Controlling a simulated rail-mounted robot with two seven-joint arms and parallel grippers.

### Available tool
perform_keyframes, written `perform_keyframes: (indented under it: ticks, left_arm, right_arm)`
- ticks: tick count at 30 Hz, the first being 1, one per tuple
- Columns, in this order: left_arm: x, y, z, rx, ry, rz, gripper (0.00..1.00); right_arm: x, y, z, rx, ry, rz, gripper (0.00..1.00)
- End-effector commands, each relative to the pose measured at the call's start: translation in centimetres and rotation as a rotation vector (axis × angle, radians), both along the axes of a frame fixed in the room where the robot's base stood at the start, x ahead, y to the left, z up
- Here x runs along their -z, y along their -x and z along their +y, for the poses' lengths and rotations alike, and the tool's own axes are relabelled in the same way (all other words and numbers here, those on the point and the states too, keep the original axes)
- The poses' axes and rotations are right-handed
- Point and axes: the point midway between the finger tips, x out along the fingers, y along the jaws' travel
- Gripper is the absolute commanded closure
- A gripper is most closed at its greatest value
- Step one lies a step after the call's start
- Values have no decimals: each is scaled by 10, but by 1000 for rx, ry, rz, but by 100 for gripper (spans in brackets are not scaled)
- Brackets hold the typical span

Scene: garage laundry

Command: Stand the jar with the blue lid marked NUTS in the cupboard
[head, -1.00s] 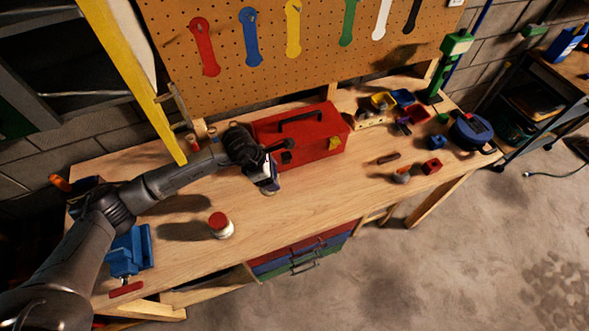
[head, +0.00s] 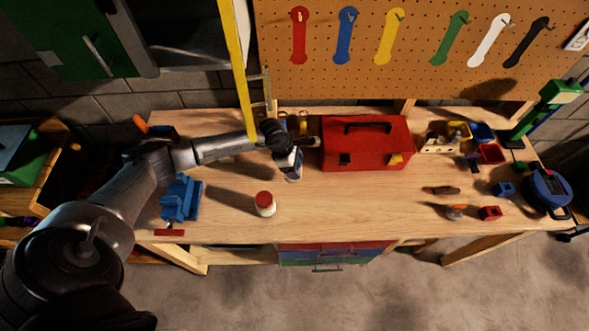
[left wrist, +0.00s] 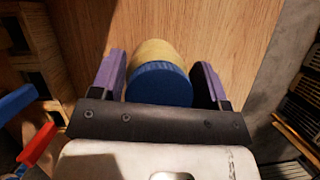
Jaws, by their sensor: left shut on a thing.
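The jar with the blue lid (left wrist: 160,84) is between the two purple fingers of my left gripper (left wrist: 161,82) in the left wrist view, its yellowish body beyond the lid. In the head view my left gripper (head: 289,152) is shut on this jar (head: 293,173), left of the red toolbox. The NUTS marking cannot be read. I cannot tell how far the jar is above the bench. A grey cupboard (head: 192,52) with a dark inside is at the upper left, partly cut off, with a green door (head: 50,40) beside it. My right gripper is not in view.
On the wooden bench (head: 350,210) stand a red-lidded jar (head: 265,204), a blue vise (head: 181,200) and the red toolbox (head: 365,145). A yellow upright panel (head: 238,70) rises behind my left gripper. Small tools and blocks lie at the right; the bench's front middle is clear.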

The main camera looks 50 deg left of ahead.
Motion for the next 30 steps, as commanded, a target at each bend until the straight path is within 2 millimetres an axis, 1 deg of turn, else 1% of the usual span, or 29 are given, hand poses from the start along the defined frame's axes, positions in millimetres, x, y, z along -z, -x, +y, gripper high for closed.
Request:
perform_keyframes:
  ticks: [5, 12, 15, 23, 28, 29, 30]
  left_arm:
    - [5, 0, 4, 0, 1, -2, 64]
    - [34, 0, 4, -1, 3, 0, 64]
    - [41, 0, 4, -1, 2, -1, 64]
    - [42, 0, 4, 1, 1, -2, 64]
    - [46, 0, 4, 1, 1, -2, 64]
    - [46, 1, 4, 1, 1, -1, 29]
    - [45, 1, 4, 1, 1, -1, 26]
  right_arm:
    - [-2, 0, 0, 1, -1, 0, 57]
    - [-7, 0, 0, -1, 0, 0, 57]
    - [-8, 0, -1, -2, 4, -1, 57]
    - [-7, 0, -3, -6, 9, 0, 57]
    - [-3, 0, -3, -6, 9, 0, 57]
    - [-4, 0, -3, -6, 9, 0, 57]
    - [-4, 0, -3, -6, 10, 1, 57]
